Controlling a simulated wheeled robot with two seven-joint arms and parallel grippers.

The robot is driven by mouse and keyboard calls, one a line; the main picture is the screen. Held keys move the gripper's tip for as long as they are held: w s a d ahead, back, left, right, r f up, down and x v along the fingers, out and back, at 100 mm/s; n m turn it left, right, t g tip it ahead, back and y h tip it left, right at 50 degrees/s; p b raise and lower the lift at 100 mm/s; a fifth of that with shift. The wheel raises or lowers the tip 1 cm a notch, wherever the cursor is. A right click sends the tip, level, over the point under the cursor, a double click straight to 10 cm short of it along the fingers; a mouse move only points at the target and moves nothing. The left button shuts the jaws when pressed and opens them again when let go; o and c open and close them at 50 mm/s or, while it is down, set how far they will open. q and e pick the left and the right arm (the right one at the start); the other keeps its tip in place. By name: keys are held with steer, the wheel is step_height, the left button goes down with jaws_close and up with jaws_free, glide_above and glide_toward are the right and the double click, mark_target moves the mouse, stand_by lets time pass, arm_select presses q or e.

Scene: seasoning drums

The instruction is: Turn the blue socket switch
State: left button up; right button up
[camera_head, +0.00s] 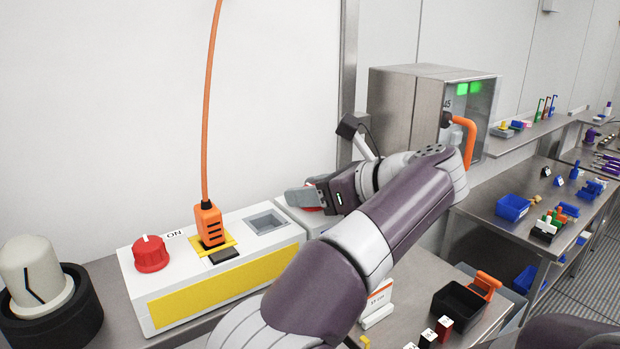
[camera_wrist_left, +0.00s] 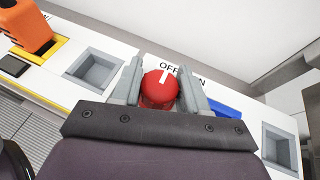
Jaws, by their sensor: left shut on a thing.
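My left gripper (camera_head: 296,196) reaches over a white socket box (camera_head: 287,208) beside the yellow-fronted one. In the left wrist view my left gripper's fingers (camera_wrist_left: 161,76) are shut on a red knob (camera_wrist_left: 160,90), one finger on each side. The knob's white mark points toward the OFF part of the OFF/ON label (camera_wrist_left: 180,73). A blue patch (camera_wrist_left: 228,108) shows on the box right of the knob, partly hidden by a finger. In the head view the gripper and arm hide most of this knob and box. My right gripper is not in view.
The yellow-fronted socket box (camera_head: 220,284) has its own red knob (camera_head: 150,254) and an orange plug (camera_head: 209,225) with a hanging cable (camera_head: 211,100). A black-and-cream dial (camera_head: 42,300) stands at left. A steel cabinet (camera_head: 400,100) and a black bin (camera_head: 459,306) are at right.

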arm_select(q)
steer(key=shift+r, duration=0.15)
stand_by(0.3)
steer(key=o, duration=1)
steer(key=shift+c, duration=0.2)
steer(key=shift+s+d, duration=0.1)
